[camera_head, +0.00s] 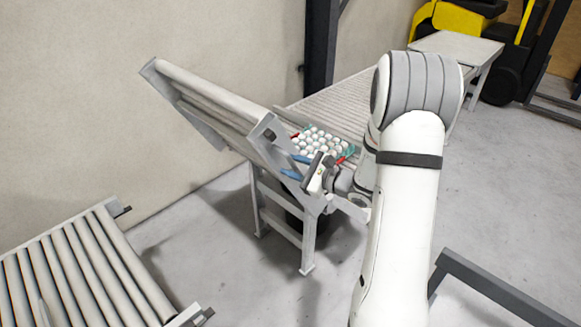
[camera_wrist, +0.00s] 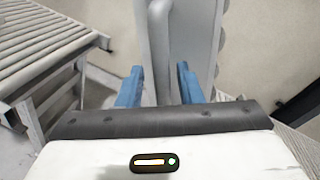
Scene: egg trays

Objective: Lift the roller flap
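The roller flap (camera_head: 215,93) is a grey framed section with long rollers at the near end of the far conveyor. It stands tilted, its upper edge raised toward the left wall. My gripper (camera_head: 292,167) is at the flap's right side, with blue fingers pointing left toward its frame. In the wrist view my gripper (camera_wrist: 160,85) has its fingers spread apart. A grey bar of the flap (camera_wrist: 160,45) runs down between or just beyond them; I cannot tell whether they touch it.
A teal tray of white eggs (camera_head: 349,151) sits on the far conveyor (camera_head: 335,100) behind my gripper. A separate roller conveyor (camera_head: 75,265) stands at lower left, with open floor between. A yellow forklift (camera_head: 455,15) is at the back right. A dark post (camera_head: 321,45) stands by the wall.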

